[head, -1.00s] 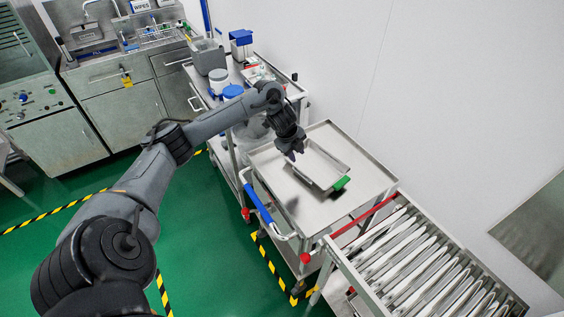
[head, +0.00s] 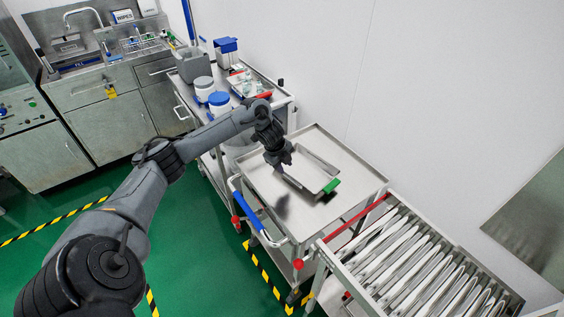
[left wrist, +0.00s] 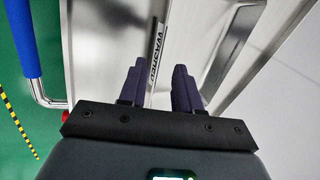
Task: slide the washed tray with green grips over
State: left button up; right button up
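The shallow metal tray (head: 318,177) lies on the top of a steel cart, with a green grip (head: 331,187) at its near right end. My left gripper (head: 279,170) is at the tray's left end, low over the cart top. In the left wrist view its two dark fingers (left wrist: 160,88) are apart. A tray wall with a lettered label (left wrist: 156,50) shows beyond and between them; I cannot tell whether they touch it. The grip at the tray's left end is hidden by my gripper. My right gripper is not in view.
The steel cart top (head: 345,205) has bare room around the tray. A roller conveyor (head: 415,255) adjoins its right end, with a red bar (head: 357,223) between. A cart with tubs (head: 219,103) stands behind, and a white wall runs along the far side.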

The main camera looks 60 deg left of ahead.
aim_at(287, 174)
pick_arm(q)
jog(key=b+x, duration=0.1)
jog(key=x, duration=0.6)
jog(key=shift+w+f+b, duration=0.15)
jog(key=shift+f+b, duration=0.15)
jog(key=shift+b, duration=0.1)
jog(key=shift+c, duration=0.3)
grip_shut()
dwell(0.9)
